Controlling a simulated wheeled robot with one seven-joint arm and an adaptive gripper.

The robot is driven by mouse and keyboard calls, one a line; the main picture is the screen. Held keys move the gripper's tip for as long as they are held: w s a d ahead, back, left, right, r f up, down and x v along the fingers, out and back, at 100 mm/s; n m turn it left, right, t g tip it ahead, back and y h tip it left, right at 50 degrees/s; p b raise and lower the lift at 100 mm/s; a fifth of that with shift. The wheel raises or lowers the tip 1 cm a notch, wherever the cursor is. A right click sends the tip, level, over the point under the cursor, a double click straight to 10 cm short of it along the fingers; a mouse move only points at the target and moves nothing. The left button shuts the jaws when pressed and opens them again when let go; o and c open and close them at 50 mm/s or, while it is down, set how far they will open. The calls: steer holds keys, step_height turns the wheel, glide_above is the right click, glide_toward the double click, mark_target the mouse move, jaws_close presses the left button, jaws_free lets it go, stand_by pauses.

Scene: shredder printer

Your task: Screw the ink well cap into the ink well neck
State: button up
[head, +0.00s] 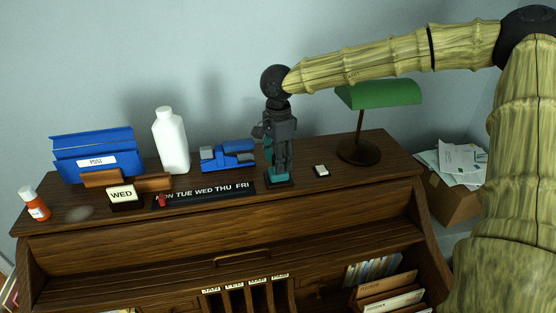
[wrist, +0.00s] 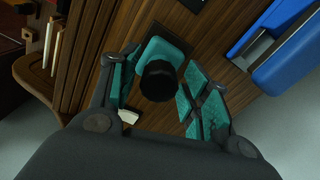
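The ink well (head: 280,176) is a small teal block on the desk top, below my gripper (head: 281,155). In the wrist view the teal ink well (wrist: 168,48) shows past the black, round ink well cap (wrist: 158,82). The cap lies between my gripper's teal-padded fingers (wrist: 160,72). The fingers are apart, with a gap visible on the left; the right finger is close to the cap, and I cannot tell whether it touches. The cap hides the neck, so I cannot tell how it is seated.
A small white item (head: 321,171) lies right of the ink well, before a green lamp (head: 378,94). A blue device (head: 228,154), white bottle (head: 171,140) and black weekday strip (head: 205,194) stand to the left. Bare wood lies at the front edge.

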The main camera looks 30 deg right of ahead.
stand_by(0.3)
steer(key=shift+r, duration=1.2)
steer(key=n, duration=0.4)
steer(key=shift+n, duration=0.3)
steer(key=n, duration=0.3)
steer(key=shift+n, duration=0.3)
steer(key=n, duration=0.3)
steer(key=shift+n, duration=0.4)
steer(key=shift+n, duration=0.3)
